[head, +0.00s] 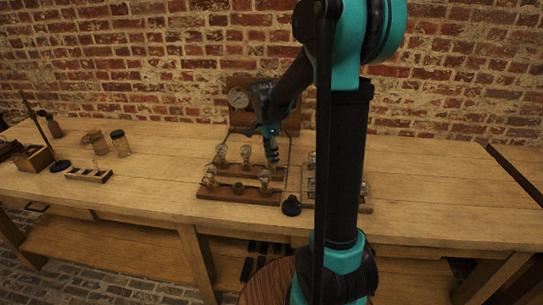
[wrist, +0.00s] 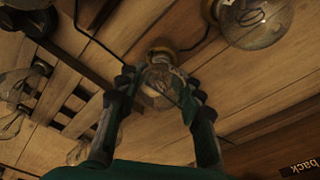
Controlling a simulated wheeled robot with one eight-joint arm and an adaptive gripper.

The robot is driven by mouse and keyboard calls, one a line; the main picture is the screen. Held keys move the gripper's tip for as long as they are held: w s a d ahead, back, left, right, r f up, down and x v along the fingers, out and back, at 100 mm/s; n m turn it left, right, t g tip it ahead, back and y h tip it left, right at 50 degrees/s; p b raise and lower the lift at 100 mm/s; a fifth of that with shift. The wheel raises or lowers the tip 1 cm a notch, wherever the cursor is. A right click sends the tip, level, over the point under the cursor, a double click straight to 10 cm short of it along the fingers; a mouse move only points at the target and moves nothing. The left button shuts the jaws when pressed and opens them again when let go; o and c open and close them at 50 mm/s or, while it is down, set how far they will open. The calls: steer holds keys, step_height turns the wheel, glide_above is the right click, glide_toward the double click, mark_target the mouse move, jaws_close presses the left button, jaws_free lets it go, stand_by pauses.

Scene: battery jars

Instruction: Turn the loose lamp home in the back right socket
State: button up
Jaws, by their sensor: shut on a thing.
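The lamp board (head: 225,192) is a dark wooden base on the bench with several clear glass lamps in brass fittings. My gripper (head: 272,157) points down over its back right corner. In the wrist view my gripper (wrist: 158,100) has its two fingers shut on the sides of a clear glass lamp (wrist: 158,88). The lamp's brass collar (wrist: 163,50) shows beyond the fingertips, at the back right socket. My fingers hide part of the glass, and I cannot tell how deep the lamp sits. In the head view the fingers hide most of this lamp.
A neighbouring lamp (wrist: 255,18) is close by at upper right in the wrist view. In the head view a front right lamp (head: 265,177) and a back middle lamp (head: 246,152) stand near.

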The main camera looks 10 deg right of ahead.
jaws_close()
steer(key=m, duration=0.5)
steer(key=shift+s+g, duration=0.1)
steer(key=shift+g, duration=0.2)
steer(key=shift+m, duration=0.7)
steer(key=m, duration=0.3)
steer(key=shift+g, duration=0.3)
steer(key=m, duration=0.3)
steer(key=shift+s, duration=0.15)
steer(key=shift+m, duration=0.3)
steer(key=shift+m+y, duration=0.3)
steer(key=m, duration=0.4)
steer(key=shift+a+m+g, duration=0.15)
steer(key=shift+m+g, duration=0.15)
steer(key=shift+m, duration=0.1)
